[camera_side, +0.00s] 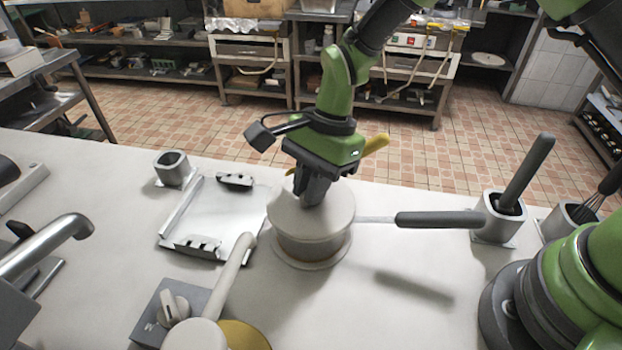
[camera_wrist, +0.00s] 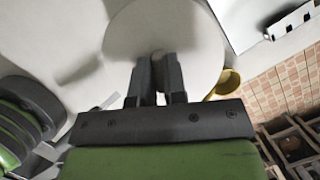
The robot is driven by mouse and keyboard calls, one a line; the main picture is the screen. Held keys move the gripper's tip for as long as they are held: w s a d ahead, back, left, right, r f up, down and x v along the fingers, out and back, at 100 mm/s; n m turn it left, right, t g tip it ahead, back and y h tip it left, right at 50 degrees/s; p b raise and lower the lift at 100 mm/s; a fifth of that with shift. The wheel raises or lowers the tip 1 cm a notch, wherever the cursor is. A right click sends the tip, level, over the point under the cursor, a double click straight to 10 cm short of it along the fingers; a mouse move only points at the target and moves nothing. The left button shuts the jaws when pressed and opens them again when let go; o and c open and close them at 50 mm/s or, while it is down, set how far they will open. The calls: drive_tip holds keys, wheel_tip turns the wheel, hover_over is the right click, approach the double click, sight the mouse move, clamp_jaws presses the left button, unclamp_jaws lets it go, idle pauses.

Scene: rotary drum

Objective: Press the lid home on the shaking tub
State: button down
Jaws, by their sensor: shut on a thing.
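The lid (camera_side: 285,212) is a pale round disc with a deep rim. It sits over the grey-brown tub (camera_side: 310,247), which stands on the worktop on a wider round base. The lid looks about level; whether it is fully down cannot be told. My gripper (camera_side: 312,200) points down at the middle of the lid, its fingers shut on the lid's small knob. In the wrist view the lid (camera_wrist: 125,40) fills the upper middle, the gripper (camera_wrist: 158,62) closes around its centre, and the tub is hidden beneath it.
A long dark handle (camera_side: 440,219) on a metal rod reaches right from the tub. A metal tray (camera_side: 205,222) lies left, with a small holder (camera_side: 173,170) behind. A curved pale arm (camera_side: 235,272) and a knobbed control box (camera_side: 165,312) stand close at front left. Utensil holders (camera_side: 497,224) stand right.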

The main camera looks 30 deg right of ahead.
drive_tip(key=c, duration=1.1)
unclamp_jaws()
drive_tip(key=v, duration=1)
drive_tip(key=s+d+r+n+t, duration=0.45)
drive_tip(key=s+d+r, duration=0.25)
drive_tip(key=r, duration=0.4)
drive_tip(key=s+d+r+n+t+h, duration=0.1)
drive_tip(key=s+d+n+t, duration=0.1)
drive_tip(key=s, duration=0.3)
drive_tip(key=s+d+r+n+t, duration=0.1)
drive_tip(key=s+d+n, duration=0.1)
drive_tip(key=s+n, duration=0.2)
drive_tip(key=shift+s+d+t+h, duration=0.3)
drive_tip(key=shift+s+t+h, duration=0.1)
drive_tip(key=shift+s, duration=0.75)
